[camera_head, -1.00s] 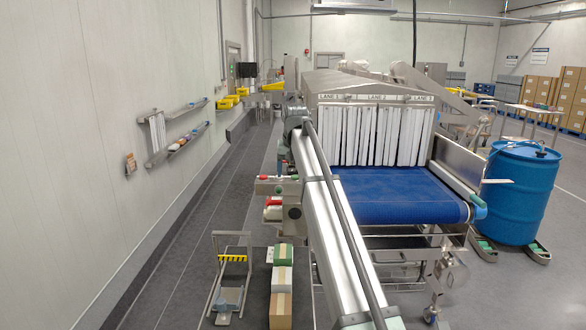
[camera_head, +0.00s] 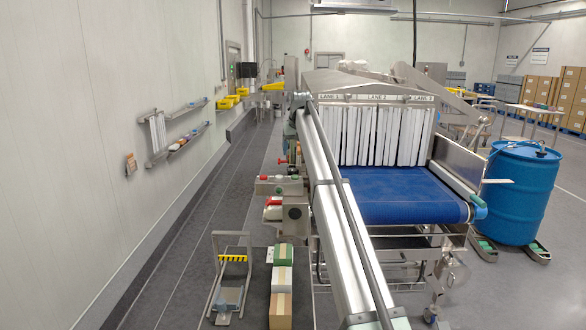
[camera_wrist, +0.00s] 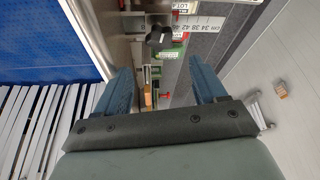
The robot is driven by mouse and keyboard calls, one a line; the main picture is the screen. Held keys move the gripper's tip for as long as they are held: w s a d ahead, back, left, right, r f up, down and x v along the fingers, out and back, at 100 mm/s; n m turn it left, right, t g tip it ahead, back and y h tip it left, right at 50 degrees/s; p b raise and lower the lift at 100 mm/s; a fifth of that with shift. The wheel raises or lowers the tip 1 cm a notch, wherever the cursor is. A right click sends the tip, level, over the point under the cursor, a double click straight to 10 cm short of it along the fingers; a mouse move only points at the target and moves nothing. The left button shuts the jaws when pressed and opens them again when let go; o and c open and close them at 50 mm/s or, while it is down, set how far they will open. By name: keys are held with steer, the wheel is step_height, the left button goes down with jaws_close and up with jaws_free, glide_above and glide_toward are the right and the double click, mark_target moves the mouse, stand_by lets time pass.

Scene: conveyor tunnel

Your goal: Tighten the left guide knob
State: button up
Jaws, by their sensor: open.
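A black knob (camera_wrist: 158,38) shows at the upper middle of the wrist view, beside a white number scale (camera_wrist: 203,25) on the machine's side. I take it as the left guide knob; no label confirms this. My gripper (camera_wrist: 158,68) is open, with two blue fingers spread wide and nothing held. The knob lies just beyond the fingertips in the picture, roughly centred between them, with no visible contact. In the head view my arm covers much of the machine's near left side, and I cannot make out the knob or the fingertips there.
The blue conveyor belt (camera_head: 395,195) leads into a tunnel with white strip curtains (camera_head: 385,136). Red- and green-marked fittings (camera_head: 280,186) stick out left of my arm. Stacked boxes (camera_head: 281,280) stand on the floor, and a blue drum (camera_head: 520,195) is at right.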

mark_target(293, 169)
steer(key=x, duration=0.9)
steer(key=shift+w+f, duration=0.2)
steer(key=shift+f, duration=0.15)
steer(key=shift+c, duration=0.2)
steer(key=c, duration=1)
